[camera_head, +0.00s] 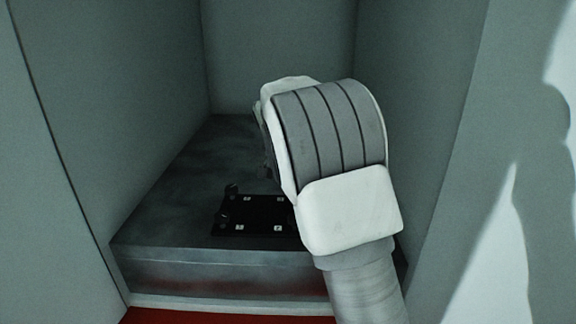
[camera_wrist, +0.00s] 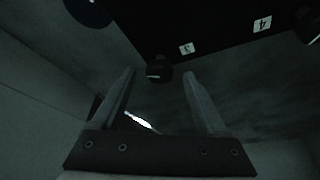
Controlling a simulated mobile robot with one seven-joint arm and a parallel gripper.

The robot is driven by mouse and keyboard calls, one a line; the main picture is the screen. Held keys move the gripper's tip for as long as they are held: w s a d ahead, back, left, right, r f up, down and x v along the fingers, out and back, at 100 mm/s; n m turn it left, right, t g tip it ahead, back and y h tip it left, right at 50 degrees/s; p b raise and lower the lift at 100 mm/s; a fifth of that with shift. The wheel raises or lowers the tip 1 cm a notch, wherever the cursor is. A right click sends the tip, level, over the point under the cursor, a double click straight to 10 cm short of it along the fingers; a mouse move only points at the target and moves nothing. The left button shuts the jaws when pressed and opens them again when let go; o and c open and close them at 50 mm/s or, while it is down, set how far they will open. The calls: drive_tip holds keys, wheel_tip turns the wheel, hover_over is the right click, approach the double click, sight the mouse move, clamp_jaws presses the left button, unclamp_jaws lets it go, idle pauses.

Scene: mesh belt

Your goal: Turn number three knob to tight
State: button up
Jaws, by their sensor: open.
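A black panel (camera_head: 262,214) with small white number labels and dark knobs lies on a grey block in the head view. My arm covers its right side. In the wrist view the label "3" (camera_wrist: 186,48) shows upside down, with a small dark knob (camera_wrist: 158,71) beside it at the panel's edge. My gripper (camera_wrist: 158,76) is open. Its two fingertips appear on either side of this knob in the picture, with gaps to both. I cannot tell the depth between them or the knob's exact setting. In the head view my fingers are mostly hidden behind my wrist.
Label "4" (camera_wrist: 262,24) and another dark knob (camera_wrist: 308,26) sit to the right in the wrist view. A dark blue round thing (camera_wrist: 88,10) is at its top left. Grey walls (camera_head: 110,110) close in the block (camera_head: 170,195) at left, back and right.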

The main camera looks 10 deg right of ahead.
drive_tip(key=v, duration=1.7)
drive_tip(key=shift+s+f, duration=0.1)
drive_tip(key=shift+s, duration=0.05)
drive_tip(key=s+d+f+n+y, duration=0.1)
drive_tip(key=s+f+n, duration=0.1)
drive_tip(key=s, duration=0.8)
drive_tip(key=s+d+f+n+t+y, duration=0.1)
drive_tip(key=s+d+f+n, duration=0.1)
drive_tip(key=s, duration=0.9)
drive_tip(key=s+d+f+n+t+y, duration=0.1)
drive_tip(key=s+f+n, duration=0.3)
drive_tip(key=s, duration=0.7)
wheel_tip(320, 180, down, 2)
drive_tip(key=shift+d+f, duration=0.1)
drive_tip(key=shift+d, duration=0.4)
drive_tip(key=shift+w, duration=0.1)
